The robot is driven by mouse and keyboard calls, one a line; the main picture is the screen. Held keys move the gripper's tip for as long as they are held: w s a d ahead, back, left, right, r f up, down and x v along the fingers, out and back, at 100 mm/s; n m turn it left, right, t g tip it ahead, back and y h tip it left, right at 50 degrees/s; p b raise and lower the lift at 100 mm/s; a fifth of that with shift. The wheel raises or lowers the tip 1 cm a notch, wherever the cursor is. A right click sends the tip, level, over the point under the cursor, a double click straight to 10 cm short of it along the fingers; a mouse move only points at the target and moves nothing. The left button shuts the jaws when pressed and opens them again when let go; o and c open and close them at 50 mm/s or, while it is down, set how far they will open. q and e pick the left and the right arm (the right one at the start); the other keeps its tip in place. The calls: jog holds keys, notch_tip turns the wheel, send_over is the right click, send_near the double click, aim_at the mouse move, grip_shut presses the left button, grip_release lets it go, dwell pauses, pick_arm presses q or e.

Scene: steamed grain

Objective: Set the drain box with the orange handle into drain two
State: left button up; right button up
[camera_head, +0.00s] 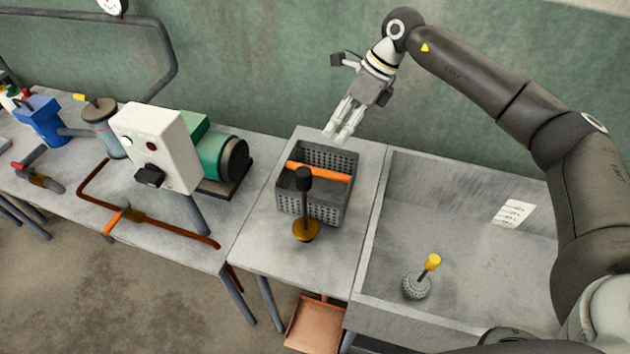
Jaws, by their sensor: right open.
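The drain box (338,207) is a dark grey perforated basket with an orange handle (322,172) across its top. It stands upright on the middle metal table, near the back. My right gripper (341,133) is open and empty. It points down just above and behind the box's rear rim, apart from the handle. I cannot make out which spot is drain two. A grey metal basin (480,262) lies to the right of the middle table. My left gripper is out of view.
A black-handled brass piece (306,231) stands at the box's front. A yellow-topped dimpled ball (416,286) sits in the basin. A white control box (155,140) and a green motor (220,157) stand to the left. An orange-brown dustpan (314,325) is below the table.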

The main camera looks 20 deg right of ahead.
pick_arm(q)
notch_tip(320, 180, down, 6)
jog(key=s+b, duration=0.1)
jog(key=b, duration=0.4)
pick_arm(e)
send_near(322, 170)
jog(key=p+x, duration=0.1)
jog(key=x, duration=0.4)
jog(key=shift+w+a+f+p, duration=0.15)
jog(key=shift+a+f+p, duration=0.1)
jog(key=shift+p, duration=0.05)
jog(key=p+x, duration=0.2)
jog(key=x, duration=0.2)
jog(key=shift+f+p, duration=0.3)
jog(key=shift+a+f, duration=0.15)
jog(key=shift+f, duration=0.4)
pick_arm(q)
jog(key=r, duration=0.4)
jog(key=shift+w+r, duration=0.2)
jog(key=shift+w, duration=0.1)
pick_arm(e)
grip_shut()
jog(key=shift+r, duration=0.1)
